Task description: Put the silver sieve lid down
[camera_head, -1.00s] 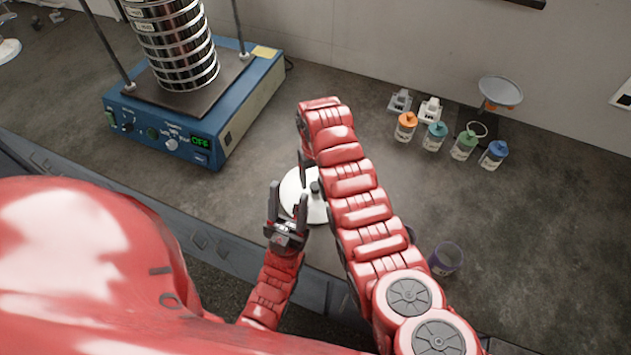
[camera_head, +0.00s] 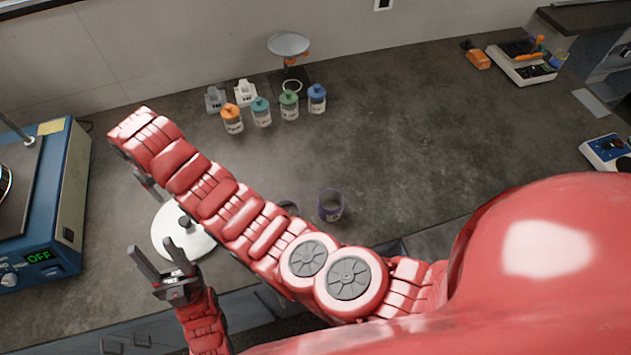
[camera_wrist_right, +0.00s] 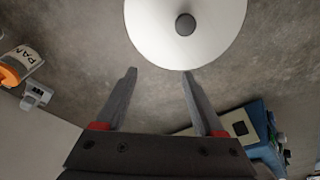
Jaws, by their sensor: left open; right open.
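The silver sieve lid (camera_head: 202,244) is a pale round disc with a dark knob (camera_head: 186,222). It lies flat on the bench near the front edge, partly covered by my right arm. My left gripper (camera_head: 151,245) is open and empty at the lid's front left side. My right gripper (camera_head: 147,184) is open, mostly hidden by its own arm, just behind the lid. In the right wrist view the lid (camera_wrist_right: 153,35) lies beyond the open, empty fingertips (camera_wrist_right: 159,72), with its knob clear of both fingers.
The blue sieve shaker (camera_head: 62,205) stands at the left, its display reading OFF. Several capped jars (camera_head: 261,112) and a scale (camera_head: 288,45) stand behind. A purple cup (camera_head: 330,206) is right of my right arm. The bench's middle right is clear.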

